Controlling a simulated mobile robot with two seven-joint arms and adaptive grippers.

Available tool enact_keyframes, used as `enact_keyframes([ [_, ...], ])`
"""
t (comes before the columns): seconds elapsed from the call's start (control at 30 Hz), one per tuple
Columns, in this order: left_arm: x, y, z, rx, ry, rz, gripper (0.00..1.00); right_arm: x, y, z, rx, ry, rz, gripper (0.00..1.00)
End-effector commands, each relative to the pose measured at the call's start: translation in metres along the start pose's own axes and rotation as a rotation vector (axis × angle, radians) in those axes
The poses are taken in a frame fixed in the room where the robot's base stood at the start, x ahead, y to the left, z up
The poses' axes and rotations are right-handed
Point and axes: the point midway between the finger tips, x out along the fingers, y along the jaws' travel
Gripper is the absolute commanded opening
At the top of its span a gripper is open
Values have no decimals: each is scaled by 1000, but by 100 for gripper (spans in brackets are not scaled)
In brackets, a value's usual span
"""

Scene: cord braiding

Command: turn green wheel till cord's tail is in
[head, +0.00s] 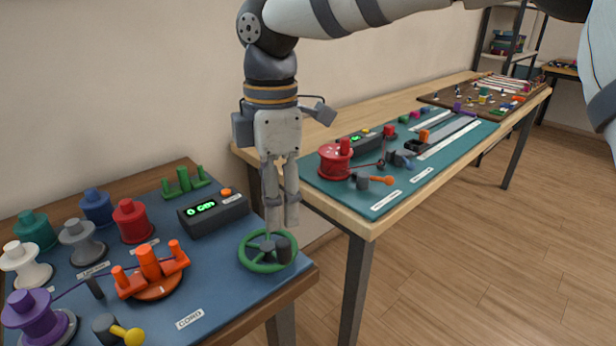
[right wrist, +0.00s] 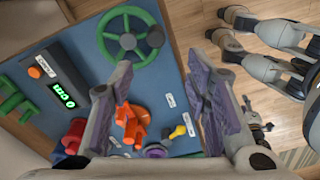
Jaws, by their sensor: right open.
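The green wheel (head: 252,264) lies flat at the right front of the blue bench, with a dark upright knob (head: 284,250) on its rim. My right gripper (head: 282,226) points down over the wheel's far side, open and empty. In the right wrist view the wheel (right wrist: 106,36) lies beyond the open fingers (right wrist: 158,82), with nothing between them. A purple cord (head: 70,289) runs from the purple spool (head: 34,315) towards the orange three-post carrier (head: 150,264). I cannot make out the cord's tail. My left gripper is not in view.
A black counter box (head: 212,214) with green digits and an orange button stands just left of the wheel. Several coloured spools, such as the red one (head: 132,222), fill the bench's left. A yellow-knobbed lever (head: 128,335) sits in front. A second bench (head: 372,222) stands right.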

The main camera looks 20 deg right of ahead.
Motion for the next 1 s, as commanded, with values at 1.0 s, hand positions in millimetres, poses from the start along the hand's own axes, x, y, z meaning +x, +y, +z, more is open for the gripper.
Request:
enact_keyframes([
  [1.0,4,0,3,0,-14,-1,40,96,2,10,-35,-29,16,44],
])
